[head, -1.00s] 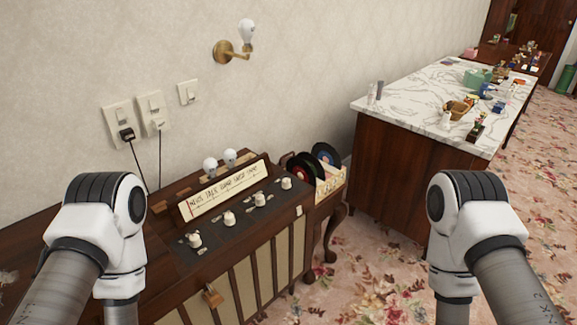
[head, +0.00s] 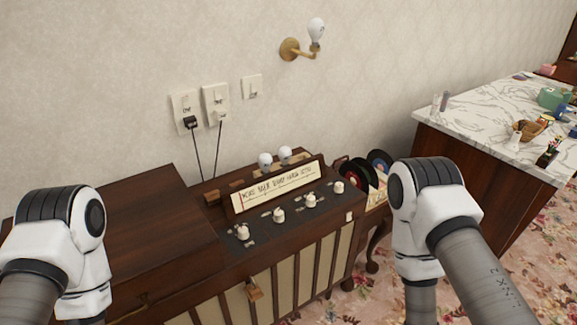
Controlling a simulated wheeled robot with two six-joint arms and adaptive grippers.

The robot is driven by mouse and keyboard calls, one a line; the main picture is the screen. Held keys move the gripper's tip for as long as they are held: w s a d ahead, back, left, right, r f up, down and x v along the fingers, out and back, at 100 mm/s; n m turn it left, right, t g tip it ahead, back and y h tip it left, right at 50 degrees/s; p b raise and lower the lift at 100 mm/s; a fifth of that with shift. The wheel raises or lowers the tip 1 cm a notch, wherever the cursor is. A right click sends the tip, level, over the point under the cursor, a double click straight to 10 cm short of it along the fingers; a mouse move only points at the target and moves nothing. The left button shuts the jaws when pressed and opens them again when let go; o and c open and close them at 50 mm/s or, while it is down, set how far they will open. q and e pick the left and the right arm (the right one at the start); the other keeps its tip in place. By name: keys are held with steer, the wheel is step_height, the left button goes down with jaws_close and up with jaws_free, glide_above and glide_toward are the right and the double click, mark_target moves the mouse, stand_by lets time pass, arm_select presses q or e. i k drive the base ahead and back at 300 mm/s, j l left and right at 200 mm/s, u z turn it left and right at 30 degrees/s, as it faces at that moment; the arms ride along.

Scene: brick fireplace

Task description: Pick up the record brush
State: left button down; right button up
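I cannot clearly make out a record brush. A small brown wooden block (head: 212,198) lies on top of the dark wooden radio console (head: 140,205), left of its lettered dial panel (head: 278,187). I cannot tell whether this block is the brush. Black records, one with a red label (head: 355,174) and one with a blue label (head: 378,160), stand upright in a holder right of the console. My two white arm joints show at the lower left and lower right. Both grippers are outside the picture.
Two bulbs (head: 275,158) stand behind the dial panel, and white knobs (head: 311,201) line its front. A padlock (head: 254,290) hangs on the console's front. Cords run from wall outlets (head: 187,112) behind the console. A marble-topped counter (head: 468,122) with small items stands right. Flowered carpet lies between.

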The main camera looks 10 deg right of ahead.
mark_target(337, 165)
steer(key=i+l+u, duration=0.2)
steer(key=l+u, duration=0.2)
steer(key=i+l+u, duration=0.1)
steer(key=l+u, duration=0.3)
steer(key=l, duration=0.2)
steer(key=l+u, duration=0.4)
steer(key=l, duration=0.15)
steer(key=i+l, duration=0.05)
